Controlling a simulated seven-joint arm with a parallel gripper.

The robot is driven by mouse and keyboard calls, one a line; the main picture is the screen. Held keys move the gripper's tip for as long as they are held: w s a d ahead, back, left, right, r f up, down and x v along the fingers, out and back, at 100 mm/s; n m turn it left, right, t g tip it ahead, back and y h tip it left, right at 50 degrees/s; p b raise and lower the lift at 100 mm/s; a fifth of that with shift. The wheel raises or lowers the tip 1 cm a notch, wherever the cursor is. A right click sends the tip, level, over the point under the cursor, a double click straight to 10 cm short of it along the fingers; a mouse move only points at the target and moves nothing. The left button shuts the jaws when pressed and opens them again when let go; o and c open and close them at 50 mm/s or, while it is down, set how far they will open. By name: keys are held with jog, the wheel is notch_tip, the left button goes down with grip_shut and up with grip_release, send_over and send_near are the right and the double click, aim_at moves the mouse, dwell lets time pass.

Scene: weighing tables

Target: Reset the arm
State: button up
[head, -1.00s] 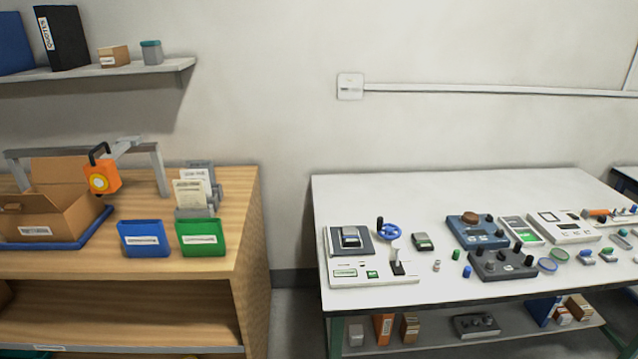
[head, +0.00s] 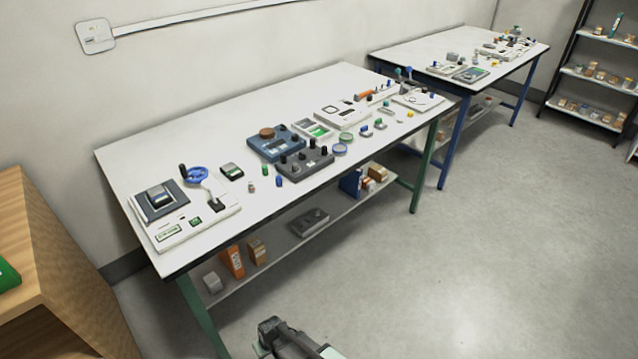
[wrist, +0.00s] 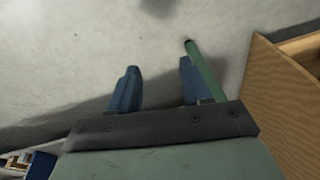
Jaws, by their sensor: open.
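My gripper (wrist: 159,66) shows in the wrist view with its two blue fingers apart and nothing between them. Behind the fingers is a plain grey surface. A green bar (wrist: 205,72), which looks like a table leg, shows beside the right finger; I cannot tell how far it is from the finger. In the head view, part of my arm (head: 295,340) shows at the bottom edge, low in front of the white table (head: 330,85).
The white table holds a scale (head: 160,200), a blue device (head: 275,145) and several small parts. A wooden unit (head: 50,250) stands at the left and also shows in the wrist view (wrist: 275,110). A second table (head: 425,52) and shelves (head: 600,75) are behind. Floor at right is clear.

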jog(key=s+d+f+m+g+h, duration=0.1)
jog(key=d+m, duration=0.1)
jog(key=d, duration=1)
jog(key=s+d+r+m+g, duration=0.1)
jog(key=s+d+m+g, duration=0.1)
jog(key=s+d, duration=0.7)
jog(key=s+d+r+m+g+h, duration=0.1)
jog(key=s+d+m+g, duration=0.2)
jog(key=s+d, duration=0.6)
jog(key=d+g, duration=0.1)
jog(key=d, duration=0.5)
jog(key=shift+g, duration=0.4)
